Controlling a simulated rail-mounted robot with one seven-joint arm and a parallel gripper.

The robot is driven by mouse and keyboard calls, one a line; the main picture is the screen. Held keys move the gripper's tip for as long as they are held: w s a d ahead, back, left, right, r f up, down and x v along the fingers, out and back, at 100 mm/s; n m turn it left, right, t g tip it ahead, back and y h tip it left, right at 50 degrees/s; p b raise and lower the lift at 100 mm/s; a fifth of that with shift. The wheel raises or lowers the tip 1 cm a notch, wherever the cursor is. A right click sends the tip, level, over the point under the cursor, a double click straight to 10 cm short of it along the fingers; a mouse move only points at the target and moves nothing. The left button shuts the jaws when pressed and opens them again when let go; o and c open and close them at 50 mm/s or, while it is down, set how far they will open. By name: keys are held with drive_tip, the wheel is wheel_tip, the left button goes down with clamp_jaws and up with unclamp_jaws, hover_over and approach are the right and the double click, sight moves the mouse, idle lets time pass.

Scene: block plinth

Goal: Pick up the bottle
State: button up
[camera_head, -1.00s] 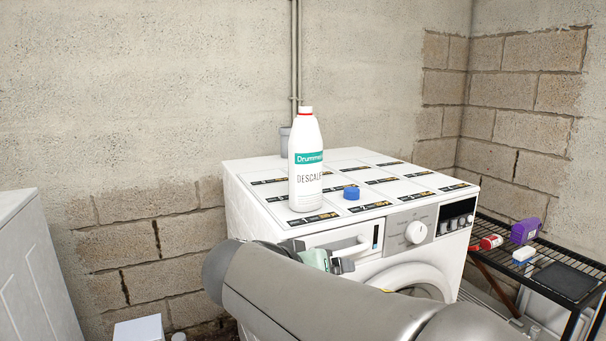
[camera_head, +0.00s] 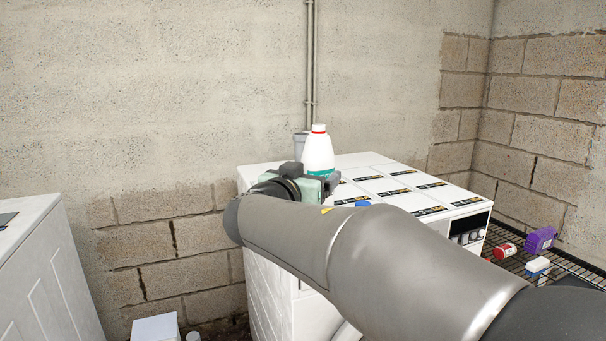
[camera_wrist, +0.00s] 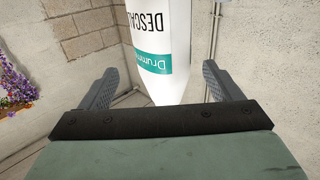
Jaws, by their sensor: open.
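The bottle (camera_head: 318,152) is white with a red cap and stands upright on the white washing machine (camera_head: 400,172). My gripper (camera_head: 328,181) is in front of it and hides its lower part in the head view. In the wrist view the bottle (camera_wrist: 158,45) appears upside down, with a teal band and the lettering DESCAL. My gripper's two fingers (camera_wrist: 160,68) are spread, one on each side of the bottle in that picture. I see a gap on both sides and no contact. How deep the bottle sits between the fingers is unclear.
A small blue object (camera_head: 363,204) lies on the machine top, partly behind my arm. A grey cup-like object (camera_head: 299,143) is behind the bottle. A black wire rack (camera_head: 513,263) with a red-and-white item (camera_head: 505,251) and a purple container (camera_head: 540,240) stands at the right.

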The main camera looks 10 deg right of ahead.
sight(312, 173)
drive_tip(key=p+x, duration=0.3)
drive_tip(key=x, duration=0.1)
drive_tip(key=shift+w, duration=0.45)
drive_tip(key=shift+w+d+f+p, duration=0.2)
drive_tip(key=shift+w+d+p, duration=0.1)
drive_tip(key=shift+w+d, duration=0.1)
drive_tip(key=shift+a, duration=0.1)
drive_tip(key=c, duration=1.3)
